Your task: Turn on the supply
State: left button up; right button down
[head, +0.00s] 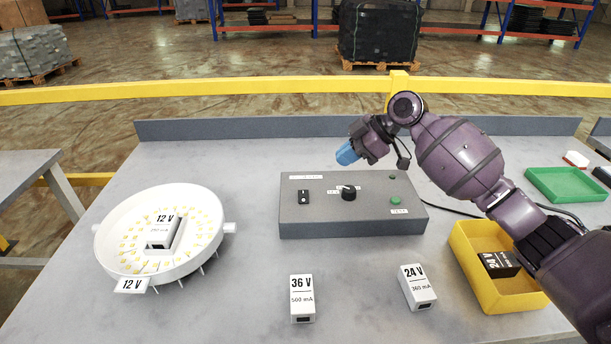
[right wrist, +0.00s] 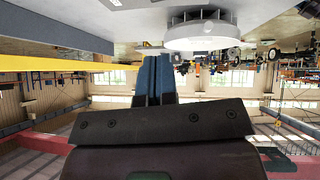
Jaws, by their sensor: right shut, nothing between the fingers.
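The supply is a dark grey box (head: 340,215) at the middle of the table. Its top has a black rocker switch (head: 304,197) at left, a black round knob (head: 348,193) in the middle and green round parts (head: 394,201) at right. My right gripper (head: 346,154) has blue fingers, shut and empty, above and behind the box's back edge, apart from it. The blue fingers also show together in the right wrist view (right wrist: 153,78). Whether the switch is on cannot be told. My left gripper is not in view.
A white round lamp ring (head: 112,250) holds a 12 V block (head: 163,231) at left. A 36 V block (head: 302,298) and a 24 V block (head: 417,287) stand in front. A yellow bin (head: 505,302) holding a dark 24 V block and a green tray (head: 566,184) lie right.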

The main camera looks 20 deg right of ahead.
jog(key=shift+w+d+r, duration=0.1)
jog(key=shift+w+r, duration=0.45)
jog(key=shift+r, duration=0.15)
send_over(312, 194)
jog(key=f, duration=0.6)
jog(key=shift+s+d+f+b, duration=0.15)
jog(key=shift+s+f+b, duration=0.15)
jog(key=shift+s+b, duration=0.1)
jog(key=f, duration=0.3)
jog(key=shift+w+a+f, duration=0.1)
jog(key=shift+w+a, duration=0.1)
jog(key=shift+w, duration=0.05)
jog(key=shift+w+f, duration=0.1)
jog(key=shift+f, duration=0.5)
